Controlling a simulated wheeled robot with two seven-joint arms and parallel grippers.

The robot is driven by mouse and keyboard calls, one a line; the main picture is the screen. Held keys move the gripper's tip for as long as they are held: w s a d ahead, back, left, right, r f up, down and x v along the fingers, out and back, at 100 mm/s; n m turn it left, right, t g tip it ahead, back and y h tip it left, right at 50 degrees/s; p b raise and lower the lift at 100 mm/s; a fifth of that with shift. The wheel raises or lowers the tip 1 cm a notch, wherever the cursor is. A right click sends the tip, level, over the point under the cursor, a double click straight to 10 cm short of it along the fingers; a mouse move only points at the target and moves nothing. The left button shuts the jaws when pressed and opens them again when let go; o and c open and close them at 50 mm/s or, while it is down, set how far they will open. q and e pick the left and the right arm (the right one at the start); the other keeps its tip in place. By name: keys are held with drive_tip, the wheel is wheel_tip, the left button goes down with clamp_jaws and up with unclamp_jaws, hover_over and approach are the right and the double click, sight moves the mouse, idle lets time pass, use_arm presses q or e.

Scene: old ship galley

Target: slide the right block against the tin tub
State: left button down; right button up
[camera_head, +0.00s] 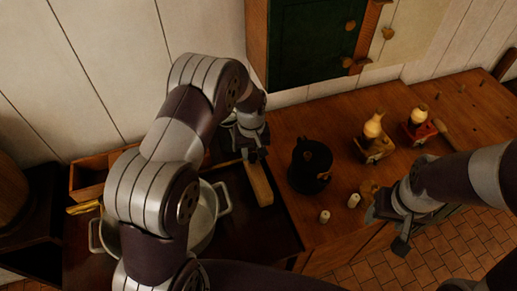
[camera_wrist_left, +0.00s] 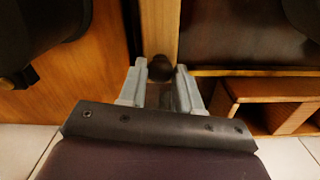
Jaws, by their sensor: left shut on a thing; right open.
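The right block (camera_head: 260,184) is a light wooden bar lying on the dark surface, to the right of the tin tub. The tin tub (camera_head: 224,197) is a pale metal vessel with loop handles, partly hidden behind my left arm; a gap shows between its right handle and the block. My left gripper (camera_head: 253,152) is at the far end of the block. In the left wrist view its fingers (camera_wrist_left: 160,88) are shut on a dark round knob (camera_wrist_left: 160,68) at the end of the block (camera_wrist_left: 158,30). My right gripper (camera_head: 388,214) is open at the counter's front edge.
A black pot (camera_head: 310,168) stands right of the block. Two small white pieces (camera_head: 353,200) lie near the counter edge. Two round-topped items (camera_head: 373,128) stand on bases farther right. A wooden box (camera_head: 88,175) and yellowish bar (camera_head: 83,208) are left of the tub.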

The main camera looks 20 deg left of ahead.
use_arm(q)
drive_tip(key=s+a+p, duration=0.1)
drive_tip(key=s+a, duration=0.6)
drive_tip(key=a, duration=0.4)
drive_tip(key=shift+r, duration=0.1)
drive_tip(key=c, duration=0.8)
unclamp_jaws()
drive_tip(key=shift+s, duration=0.15)
wheel_tip(320, 180, up, 13)
drive_tip(key=shift+f+b, duration=0.15)
drive_tip(key=shift+b, duration=0.75)
